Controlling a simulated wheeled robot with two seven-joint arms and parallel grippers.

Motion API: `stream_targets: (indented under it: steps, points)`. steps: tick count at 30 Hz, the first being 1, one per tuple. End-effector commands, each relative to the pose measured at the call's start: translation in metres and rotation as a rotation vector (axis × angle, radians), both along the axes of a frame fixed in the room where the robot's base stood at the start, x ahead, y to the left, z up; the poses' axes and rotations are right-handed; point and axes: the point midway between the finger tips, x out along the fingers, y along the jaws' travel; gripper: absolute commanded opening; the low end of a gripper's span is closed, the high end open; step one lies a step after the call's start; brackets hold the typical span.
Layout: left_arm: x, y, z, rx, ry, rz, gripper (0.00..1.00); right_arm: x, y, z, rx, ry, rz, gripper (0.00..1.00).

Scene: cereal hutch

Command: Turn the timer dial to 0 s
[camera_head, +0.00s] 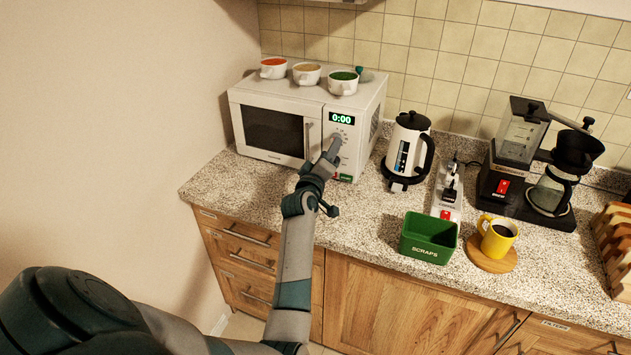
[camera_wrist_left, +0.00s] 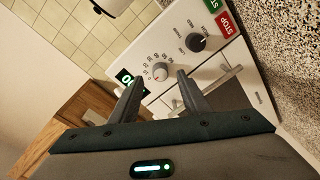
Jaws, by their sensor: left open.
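The white microwave (camera_head: 307,92) stands on the counter against the back wall, door closed. Its green display (camera_head: 342,118) reads 0:00 in the head view; only part of it shows in the left wrist view (camera_wrist_left: 125,77).
A black knob (camera_wrist_left: 197,42) and a red STOP button (camera_wrist_left: 228,23) sit beside the dial on the panel. Three cups, one being the orange-filled cup (camera_head: 273,68), stand on the microwave. A kettle (camera_head: 406,150) and green scraps bin (camera_head: 428,238) stand to the right.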

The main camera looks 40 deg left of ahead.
Motion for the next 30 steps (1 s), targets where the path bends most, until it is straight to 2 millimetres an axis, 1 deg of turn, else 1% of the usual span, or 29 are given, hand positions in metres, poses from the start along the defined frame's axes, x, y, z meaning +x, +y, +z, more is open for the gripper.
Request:
stream_targets:
  steps: [1,18,21,24,30]
  points:
    - [-0.009,-0.003,-0.003,-0.001,-0.001,0.001,0.43,0.000,0.001,-0.005,0.001,0.000,0.000,0.00]
    - [-0.101,-0.033,-0.003,-0.002,0.002,0.000,0.43,0.000,0.001,-0.031,0.001,0.000,-0.001,0.00]
    - [-0.113,-0.037,-0.003,-0.001,0.000,0.001,0.43,0.000,0.001,-0.034,0.001,0.000,-0.001,0.00]
    - [-0.120,-0.039,-0.002,0.000,0.001,0.000,0.43,0.000,0.001,-0.035,0.001,0.000,-0.001,0.00]
    - [-0.125,-0.041,-0.001,-0.001,0.003,-0.001,0.43,0.000,-0.001,-0.036,-0.001,0.000,0.000,0.00]
